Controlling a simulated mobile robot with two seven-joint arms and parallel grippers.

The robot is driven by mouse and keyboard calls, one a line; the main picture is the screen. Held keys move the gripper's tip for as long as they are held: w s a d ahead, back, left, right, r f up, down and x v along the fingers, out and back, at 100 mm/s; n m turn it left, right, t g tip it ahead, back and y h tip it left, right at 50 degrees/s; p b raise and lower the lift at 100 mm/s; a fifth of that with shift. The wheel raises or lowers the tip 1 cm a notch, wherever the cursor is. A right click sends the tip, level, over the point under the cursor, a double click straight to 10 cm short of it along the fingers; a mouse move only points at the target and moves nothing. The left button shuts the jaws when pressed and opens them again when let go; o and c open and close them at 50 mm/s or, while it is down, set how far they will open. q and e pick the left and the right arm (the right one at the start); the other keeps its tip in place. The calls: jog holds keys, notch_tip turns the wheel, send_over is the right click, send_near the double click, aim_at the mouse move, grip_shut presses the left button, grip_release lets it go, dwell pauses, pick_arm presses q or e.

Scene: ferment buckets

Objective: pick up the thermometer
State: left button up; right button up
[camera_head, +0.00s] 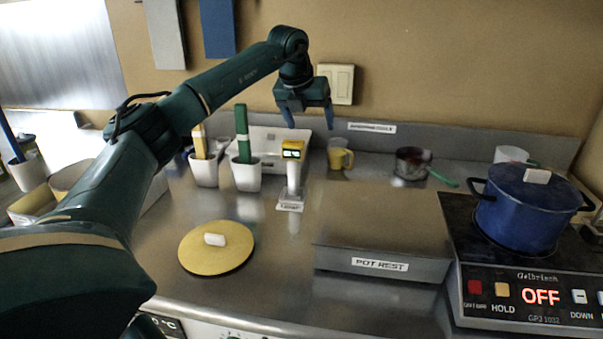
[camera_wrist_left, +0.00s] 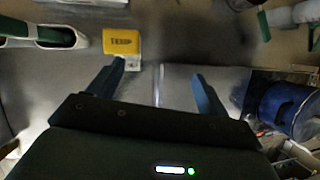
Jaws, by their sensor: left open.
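The thermometer (camera_head: 293,151) has a yellow head and a pale body, and stands upright in a small labelled stand (camera_head: 290,204) on the steel counter. In the left wrist view its yellow head (camera_wrist_left: 121,41) shows from above, marked with dark letters, beyond and left of the fingers. My left gripper (camera_head: 309,113) is open and empty, pointing down above the back of the counter. In the head view it appears above and slightly right of the thermometer, apart from it. My right gripper is not in view.
White holders with a green handle (camera_head: 242,135) stand left of the thermometer. The pot rest (camera_head: 380,264), a yellow lid (camera_head: 215,258) and a blue pot (camera_head: 527,213) on a hob (camera_head: 480,270) surround bare counter.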

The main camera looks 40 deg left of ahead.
pick_arm(q)
jog(key=n+y, duration=0.1)
send_near(292, 143)
jog(key=shift+n+g+y, duration=0.3)
jog(key=shift+g, duration=0.2)
jog(key=w+f, duration=0.1)
jog(key=f, duration=0.1)
jog(key=w+a+f, duration=0.1)
jog(key=f, duration=0.1)
jog(key=shift+w+a+p, duration=0.25)
jog(key=shift+w+p, duration=0.15)
jog(key=f, duration=0.2)
jog(key=w+f+p, duration=0.1)
jog(key=f, duration=0.2)
jog(key=shift+w+d+f, duration=0.1)
jog(key=shift+w+d, duration=0.05)
jog(key=shift+w, duration=0.05)
jog(key=shift+w+f, duration=0.15)
jog(key=shift+f, duration=0.3)
jog(key=shift+r, duration=0.1)
jog(key=c, duration=1.6)
jog(key=shift+o, duration=0.2)
